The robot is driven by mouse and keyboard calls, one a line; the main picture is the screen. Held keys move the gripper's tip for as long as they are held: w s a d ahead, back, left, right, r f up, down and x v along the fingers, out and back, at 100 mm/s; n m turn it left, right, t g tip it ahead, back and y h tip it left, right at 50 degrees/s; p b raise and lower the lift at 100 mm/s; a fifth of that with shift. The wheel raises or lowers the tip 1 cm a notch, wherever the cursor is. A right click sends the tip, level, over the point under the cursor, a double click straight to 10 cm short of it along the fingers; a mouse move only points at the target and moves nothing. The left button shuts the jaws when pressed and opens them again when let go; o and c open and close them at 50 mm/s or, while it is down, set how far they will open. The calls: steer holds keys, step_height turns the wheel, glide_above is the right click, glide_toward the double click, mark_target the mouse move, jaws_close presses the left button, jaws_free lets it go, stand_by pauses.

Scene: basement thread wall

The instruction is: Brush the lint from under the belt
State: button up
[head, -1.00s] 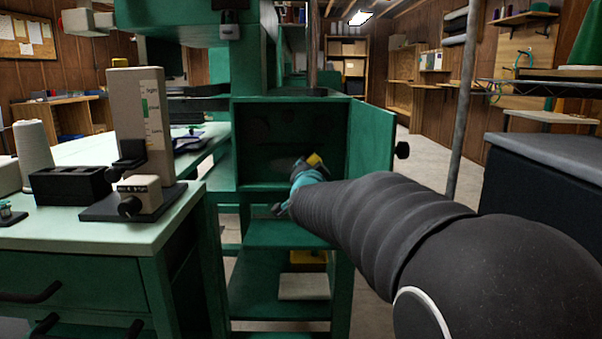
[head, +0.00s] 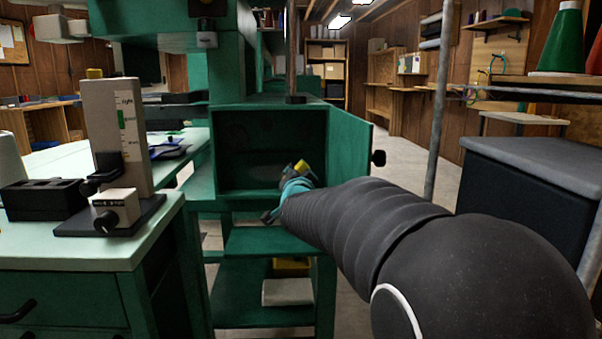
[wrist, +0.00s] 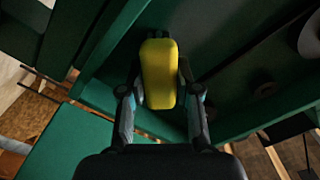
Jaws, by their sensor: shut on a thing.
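My gripper (head: 296,180) is at the front of an open green compartment (head: 232,150), near its lower right corner. It is shut on a yellow-handled thing, probably the brush (wrist: 158,75), which lies between the two fingers in the wrist view. Its yellow end (head: 303,166) shows small in the head view; any bristles are hidden. In the wrist view, dark round shapes like pulleys (wrist: 265,88) show on the compartment's inner wall. The inside is dark, and I cannot make out the belt or any lint.
The compartment's green door (head: 350,145) stands open on the right, with a black knob. A shelf (head: 270,241) lies below the opening. A green workbench (head: 70,240) with a gauge stand (head: 118,135) is at left. A grey pole (head: 438,110) and dark cabinet (head: 530,190) are at right.

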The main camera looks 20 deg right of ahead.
mark_target(247, 171)
steer(key=shift+w+a+p, duration=0.2)
steer(key=shift+a+p, duration=0.05)
steer(key=shift+a, duration=0.25)
steer(key=shift+w+a+p, duration=0.15)
steer(key=shift+a+p, duration=0.05)
steer(key=shift+a, duration=0.3)
steer(key=shift+w+a+r+p, duration=0.1)
steer(key=shift+w+a+p, duration=0.25)
steer(key=shift+a, duration=0.3)
steer(key=shift+w+a+p, duration=0.15)
steer(key=shift+a+p, duration=0.25)
steer(key=shift+a, duration=0.2)
jaws_close()
steer(key=shift+w+a+p, duration=0.2)
steer(key=shift+a+p, duration=0.1)
steer(key=shift+a, duration=0.4)
steer(key=shift+w+a+p, duration=0.25)
steer(key=shift+a, duration=0.4)
steer(key=shift+w+a+p, duration=0.2)
steer(key=shift+a+p, duration=0.1)
steer(key=shift+a, duration=0.4)
steer(key=shift+w+a+p, duration=0.3)
steer(key=shift+a+p, duration=0.05)
steer(key=shift+a, duration=0.45)
steer(key=shift+w+a+p, duration=0.3)
steer(key=shift+a, duration=0.45)
steer(key=shift+v, duration=3)
